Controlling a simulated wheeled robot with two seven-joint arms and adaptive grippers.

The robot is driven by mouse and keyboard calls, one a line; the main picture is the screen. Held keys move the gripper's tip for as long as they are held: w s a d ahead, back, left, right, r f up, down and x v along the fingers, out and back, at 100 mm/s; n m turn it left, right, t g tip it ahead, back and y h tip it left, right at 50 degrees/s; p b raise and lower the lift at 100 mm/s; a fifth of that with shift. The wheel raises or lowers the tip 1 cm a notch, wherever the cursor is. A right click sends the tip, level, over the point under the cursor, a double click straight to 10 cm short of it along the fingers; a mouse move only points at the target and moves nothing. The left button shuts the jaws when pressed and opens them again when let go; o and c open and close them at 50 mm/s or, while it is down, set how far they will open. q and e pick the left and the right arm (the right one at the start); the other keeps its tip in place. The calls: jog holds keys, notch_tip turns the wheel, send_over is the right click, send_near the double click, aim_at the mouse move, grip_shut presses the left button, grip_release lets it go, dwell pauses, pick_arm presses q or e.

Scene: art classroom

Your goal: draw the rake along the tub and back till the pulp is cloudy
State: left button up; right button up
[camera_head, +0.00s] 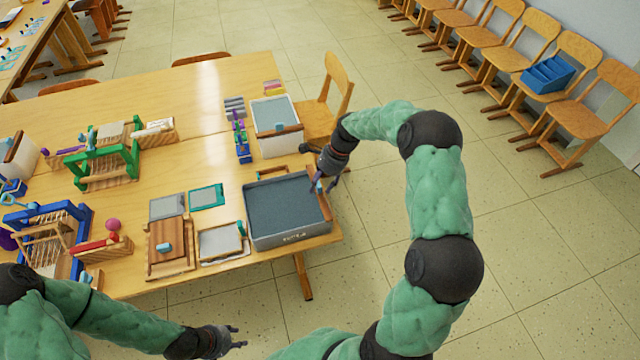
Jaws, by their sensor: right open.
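The grey tub (293,238) sits at the table's right front corner, filled with dark grey-blue pulp (284,206). The pulp's surface looks even at this size. A brown wooden piece (324,206), perhaps the rake, lies along the tub's right edge; I cannot make out any teeth. My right gripper (325,184) is open at the tub's right rim, close to this piece. Whether its fingers touch the piece is too small to tell. My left gripper (240,337) is open and empty, low in front of the table, apart from the tub.
A white tub (277,142) stands behind the grey tub, with a wooden chair (325,105) beside it. Framed screens (222,241) and a wooden board (170,249) lie left of the tub. A green wooden frame (105,158) stands further left.

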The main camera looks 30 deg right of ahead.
grip_shut()
jog(key=shift+a, duration=0.6)
jog(key=w+a+p, duration=0.2)
jog(key=a+p, duration=0.1)
jog(key=a, duration=0.7)
jog(key=w+a+p, duration=0.3)
jog(key=a, duration=0.8)
jog(key=shift+f, duration=0.15)
jog(key=shift+c, duration=0.7)
grip_release()
jog(key=shift+a, duration=0.1)
jog(key=shift+o, duration=0.7)
jog(key=shift+a, duration=0.2)
